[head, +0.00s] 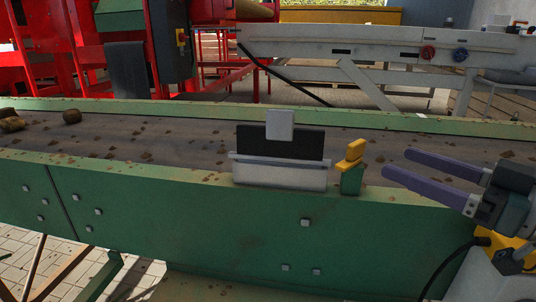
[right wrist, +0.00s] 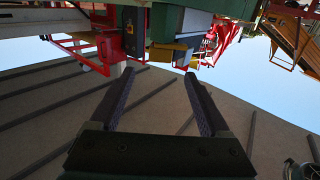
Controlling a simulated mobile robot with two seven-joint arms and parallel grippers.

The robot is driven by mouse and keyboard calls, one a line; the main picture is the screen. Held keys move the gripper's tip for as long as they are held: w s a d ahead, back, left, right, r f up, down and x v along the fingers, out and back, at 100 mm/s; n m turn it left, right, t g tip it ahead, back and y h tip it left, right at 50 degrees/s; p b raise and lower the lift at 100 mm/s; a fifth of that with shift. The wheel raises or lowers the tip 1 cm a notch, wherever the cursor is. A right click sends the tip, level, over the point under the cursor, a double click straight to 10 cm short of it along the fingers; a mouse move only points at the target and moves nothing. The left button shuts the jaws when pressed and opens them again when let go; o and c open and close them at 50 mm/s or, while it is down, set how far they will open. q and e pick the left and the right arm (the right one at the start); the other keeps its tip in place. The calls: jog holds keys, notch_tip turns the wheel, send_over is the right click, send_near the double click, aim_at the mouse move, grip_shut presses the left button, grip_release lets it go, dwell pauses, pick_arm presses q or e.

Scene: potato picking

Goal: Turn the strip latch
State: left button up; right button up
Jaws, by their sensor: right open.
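The latch (head: 353,157), a yellow handle on a small green post, stands on the near rim of the green conveyor. Left of it, a black strip (head: 280,142) stands upright behind a pale metal holder (head: 280,172), with a light grey block (head: 280,124) at its top. My right gripper (head: 397,162) comes in from the right, its two purple fingers spread and empty. Its fingertips point at the latch and are a short way right of it, apart from it. The open fingers also show in the right wrist view (right wrist: 161,75). My left gripper is out of sight.
The conveyor's brown belt (head: 200,142) carries clods and a few potatoes (head: 71,116) at the far left. The green side panel (head: 180,220) fills the front. Behind stand a red machine (head: 90,60) and a grey frame (head: 360,50) with red and blue knobs.

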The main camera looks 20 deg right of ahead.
aim_at(360, 147)
jog(key=b+x, duration=0.2)
jog(key=x, duration=0.5)
jog(key=shift+w+a, duration=0.1)
jog(key=shift+w, duration=0.3)
jog(key=shift+w+a, duration=0.3)
jog(key=shift+w, duration=0.3)
jog(key=shift+c, duration=0.2)
grip_shut()
